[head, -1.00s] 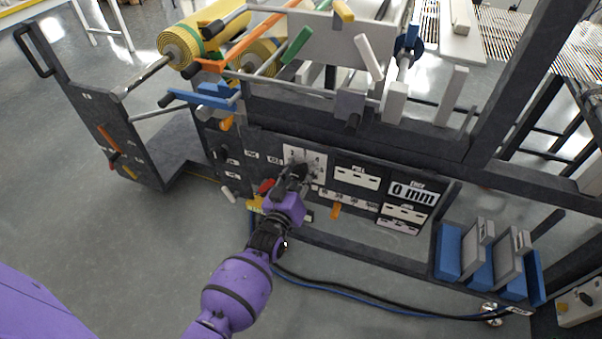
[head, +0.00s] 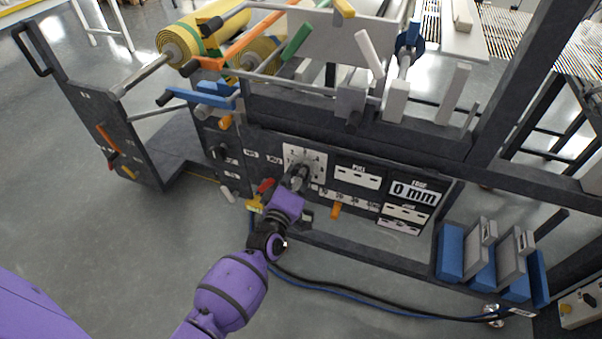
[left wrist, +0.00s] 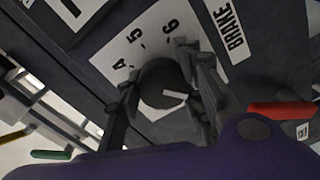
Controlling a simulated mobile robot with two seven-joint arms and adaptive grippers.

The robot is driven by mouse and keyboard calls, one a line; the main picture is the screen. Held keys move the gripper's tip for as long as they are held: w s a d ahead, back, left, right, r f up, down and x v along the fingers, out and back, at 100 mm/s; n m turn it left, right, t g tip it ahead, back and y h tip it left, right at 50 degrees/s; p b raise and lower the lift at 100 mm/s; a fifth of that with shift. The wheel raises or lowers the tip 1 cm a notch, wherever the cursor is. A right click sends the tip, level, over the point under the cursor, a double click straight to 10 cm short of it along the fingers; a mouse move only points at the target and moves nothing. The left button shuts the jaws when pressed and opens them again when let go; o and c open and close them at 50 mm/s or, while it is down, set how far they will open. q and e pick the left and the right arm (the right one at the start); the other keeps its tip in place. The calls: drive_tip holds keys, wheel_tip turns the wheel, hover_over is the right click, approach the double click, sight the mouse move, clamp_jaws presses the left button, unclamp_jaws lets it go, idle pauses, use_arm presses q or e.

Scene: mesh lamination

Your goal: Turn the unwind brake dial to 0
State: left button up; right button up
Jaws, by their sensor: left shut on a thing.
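The brake dial (left wrist: 163,84) is a dark round knob with a white pointer mark, on a white number plate (left wrist: 118,50). The numbers 4, 5 and 6 and the label BRAKE show in the left wrist view; the other numbers are hidden there. The pointer aims toward the lower right of that view, away from those numbers. My left gripper (left wrist: 165,95) is shut on the dial, one finger on each side. In the head view my left gripper (head: 297,178) covers much of the dial on its white plate (head: 318,160). My right gripper is not in view.
A red lever (head: 265,186) sits just left of my gripper, and also shows in the left wrist view (left wrist: 282,110). Right of the dial are a PULL plate (head: 357,177) and a 0 mm display (head: 413,192).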

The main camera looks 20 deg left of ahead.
use_arm(q)
drive_tip(key=shift+d+f+n, duration=0.1)
drive_tip(key=shift+d+n, duration=0.15)
drive_tip(key=shift+n, duration=0.15)
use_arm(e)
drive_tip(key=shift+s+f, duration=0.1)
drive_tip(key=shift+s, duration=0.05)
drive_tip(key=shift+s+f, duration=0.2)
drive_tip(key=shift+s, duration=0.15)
use_arm(q)
drive_tip(key=o, duration=1.1)
drive_tip(key=shift+a, duration=0.1)
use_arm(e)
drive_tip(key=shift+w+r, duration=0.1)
use_arm(q)
drive_tip(key=shift+s, duration=0.25)
drive_tip(key=s, duration=1.1)
drive_tip(key=shift+s+a+r, duration=0.15)
drive_tip(key=shift+s+r, duration=0.05)
drive_tip(key=shift+s, duration=0.1)
